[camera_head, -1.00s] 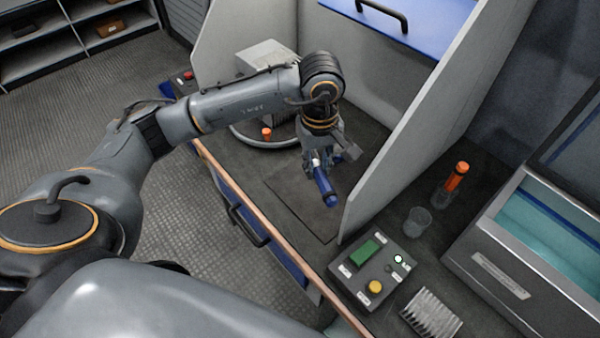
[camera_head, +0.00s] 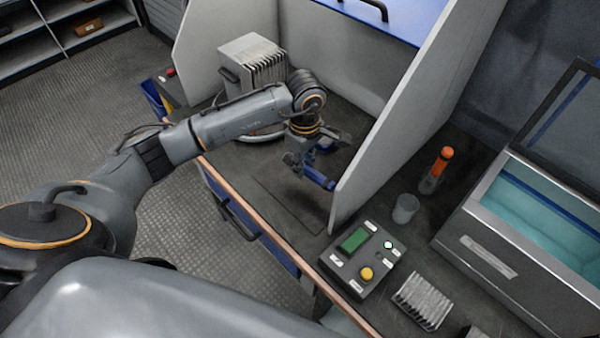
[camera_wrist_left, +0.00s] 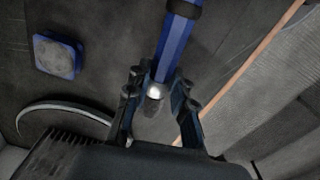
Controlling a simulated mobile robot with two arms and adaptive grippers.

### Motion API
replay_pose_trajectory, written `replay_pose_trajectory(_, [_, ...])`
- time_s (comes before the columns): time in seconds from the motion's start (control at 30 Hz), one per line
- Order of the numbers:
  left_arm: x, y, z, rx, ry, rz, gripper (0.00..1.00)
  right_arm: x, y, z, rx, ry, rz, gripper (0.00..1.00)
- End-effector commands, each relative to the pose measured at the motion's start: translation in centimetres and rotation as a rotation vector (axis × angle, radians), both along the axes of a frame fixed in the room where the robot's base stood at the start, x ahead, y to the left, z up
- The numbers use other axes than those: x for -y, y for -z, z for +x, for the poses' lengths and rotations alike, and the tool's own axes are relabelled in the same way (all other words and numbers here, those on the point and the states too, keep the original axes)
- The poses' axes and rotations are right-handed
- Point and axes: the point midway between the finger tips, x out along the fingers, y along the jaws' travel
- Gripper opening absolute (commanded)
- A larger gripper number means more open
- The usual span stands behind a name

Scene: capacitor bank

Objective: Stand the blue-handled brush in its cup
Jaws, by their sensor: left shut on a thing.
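The blue-handled brush (camera_head: 319,178) is in my left gripper (camera_head: 297,163), above the dark bench mat inside the booth. In the left wrist view the blue handle (camera_wrist_left: 178,38) points away from the gripper, and a shiny metal part sits between the fingers (camera_wrist_left: 159,82). The bristle end is hard to make out. An empty grey cup (camera_head: 405,209) stands on the bench right of the booth's partition, well away from the brush. My right gripper is not in view.
The pale partition (camera_head: 395,110) stands between the brush and the cup. Beside the cup are an orange-handled tool (camera_head: 441,163) in a holder, a button box (camera_head: 362,258), a finned block (camera_head: 422,300) and a teal-lined tank (camera_head: 545,215). A blue-rimmed square (camera_wrist_left: 57,55) lies on the wrist view's left.

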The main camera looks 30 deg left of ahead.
Motion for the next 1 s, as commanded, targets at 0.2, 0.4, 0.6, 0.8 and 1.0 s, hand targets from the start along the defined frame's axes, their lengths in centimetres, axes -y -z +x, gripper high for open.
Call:
replay_pose_trajectory(0.2, [0.0, 2.7, -0.1, -0.004, 0.000, -0.001, 0.00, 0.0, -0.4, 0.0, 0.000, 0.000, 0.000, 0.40])
replay_pose_trajectory(0.4, [0.0, 5.0, 0.0, 0.001, 0.002, 0.000, 0.00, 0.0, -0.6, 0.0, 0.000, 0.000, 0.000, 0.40])
replay_pose_trajectory(0.6, [0.0, 5.1, 0.0, 0.002, 0.002, 0.000, 0.00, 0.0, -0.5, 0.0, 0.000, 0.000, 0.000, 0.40])
replay_pose_trajectory(0.8, [0.0, 5.6, 0.0, 0.002, 0.002, 0.000, 0.00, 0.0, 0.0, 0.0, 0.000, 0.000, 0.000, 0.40])
replay_pose_trajectory(1.0, [0.0, 5.5, 0.0, 0.001, 0.002, 0.000, 0.46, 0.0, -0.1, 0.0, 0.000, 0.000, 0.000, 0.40])
